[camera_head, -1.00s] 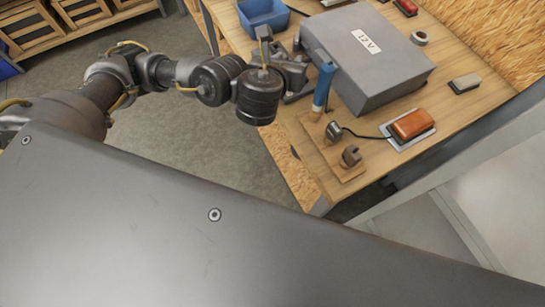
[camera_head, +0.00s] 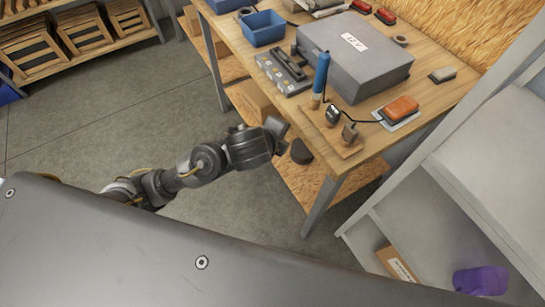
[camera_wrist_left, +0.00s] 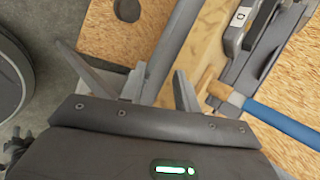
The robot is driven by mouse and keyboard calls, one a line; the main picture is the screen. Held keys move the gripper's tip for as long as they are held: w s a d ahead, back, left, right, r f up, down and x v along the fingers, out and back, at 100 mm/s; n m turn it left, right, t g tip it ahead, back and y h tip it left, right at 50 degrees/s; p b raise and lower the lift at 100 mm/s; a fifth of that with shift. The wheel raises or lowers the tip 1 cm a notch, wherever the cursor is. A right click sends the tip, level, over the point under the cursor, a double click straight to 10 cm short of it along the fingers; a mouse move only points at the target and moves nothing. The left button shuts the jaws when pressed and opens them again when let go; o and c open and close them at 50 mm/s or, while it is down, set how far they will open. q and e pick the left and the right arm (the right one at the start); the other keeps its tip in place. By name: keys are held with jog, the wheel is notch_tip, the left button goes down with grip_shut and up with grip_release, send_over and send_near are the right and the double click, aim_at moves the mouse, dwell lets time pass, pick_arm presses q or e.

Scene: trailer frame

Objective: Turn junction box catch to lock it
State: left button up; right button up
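A grey box (camera_head: 356,58) with a "12V" label lies on the wooden workbench (camera_head: 425,100). I take it for the junction box; its catch I cannot make out. A grey strip with dark parts (camera_head: 284,72) lies left of the box. It seems to show at the top of the left wrist view too (camera_wrist_left: 236,36). My left gripper (camera_head: 280,127) is beside the bench's front left edge, apart from the box. In the wrist view its fingers (camera_wrist_left: 135,85) are spread, with nothing held. My right gripper is not in view.
A blue bin (camera_head: 263,28) is behind. Bench legs and a lower shelf are below. Floor left of the bench is free.

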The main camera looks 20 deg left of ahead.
pick_arm(q)
notch_tip(320, 180, down, 12)
jog(key=w+a+n+g, duration=0.1)
jog(key=w+n, duration=0.1)
jog(key=n, duration=0.2)
jog(key=shift+w+a+r+g, duration=0.15)
jog(key=shift+w+r+g, duration=0.1)
jog(key=shift+w+g, duration=0.1)
jog(key=shift+c, duration=0.4)
